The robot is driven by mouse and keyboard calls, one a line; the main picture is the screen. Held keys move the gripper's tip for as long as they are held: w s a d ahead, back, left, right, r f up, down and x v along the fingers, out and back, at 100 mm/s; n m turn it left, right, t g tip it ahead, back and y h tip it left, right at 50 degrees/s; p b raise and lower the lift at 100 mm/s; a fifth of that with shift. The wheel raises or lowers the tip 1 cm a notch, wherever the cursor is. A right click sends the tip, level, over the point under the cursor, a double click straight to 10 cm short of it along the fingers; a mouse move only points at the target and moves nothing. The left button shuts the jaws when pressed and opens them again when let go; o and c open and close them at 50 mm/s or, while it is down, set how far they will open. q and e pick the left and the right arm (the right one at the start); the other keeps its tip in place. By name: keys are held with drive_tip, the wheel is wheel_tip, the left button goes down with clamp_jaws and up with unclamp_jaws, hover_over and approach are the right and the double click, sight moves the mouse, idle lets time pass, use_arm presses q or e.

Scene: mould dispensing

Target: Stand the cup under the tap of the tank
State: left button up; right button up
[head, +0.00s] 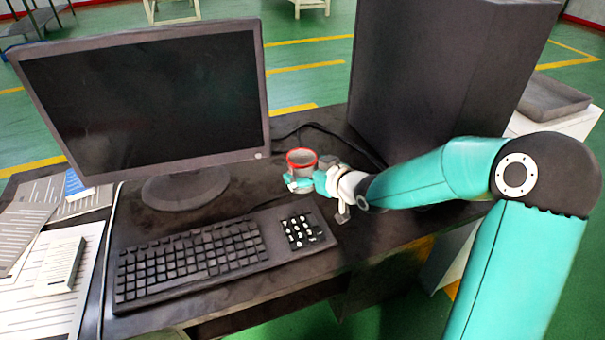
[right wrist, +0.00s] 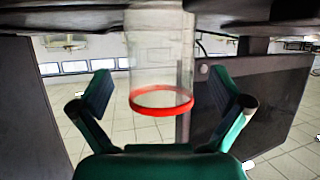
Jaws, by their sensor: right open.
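The clear cup with a red rim (head: 301,171) stands upright on the dark desk, between the monitor and the black computer tower. My right gripper (head: 306,182) is at the cup, reaching in from the right. In the right wrist view, which is upside down, the cup (right wrist: 158,58) sits between the two spread fingers of my right gripper (right wrist: 162,95). Gaps show on both sides, so the fingers look apart from it. No tank or tap shows in either view. My left gripper is not in view.
A monitor (head: 150,100) stands behind a keyboard (head: 190,258). The black tower (head: 430,80) rises behind my right arm. Papers (head: 50,270) lie at the left. A grey tray (head: 552,98) rests on a white surface at the far right. Little free desk surrounds the cup.

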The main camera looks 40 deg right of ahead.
drive_tip(key=shift+x, duration=1.05)
drive_tip(key=c, duration=1.2)
drive_tip(key=shift+r, duration=0.1)
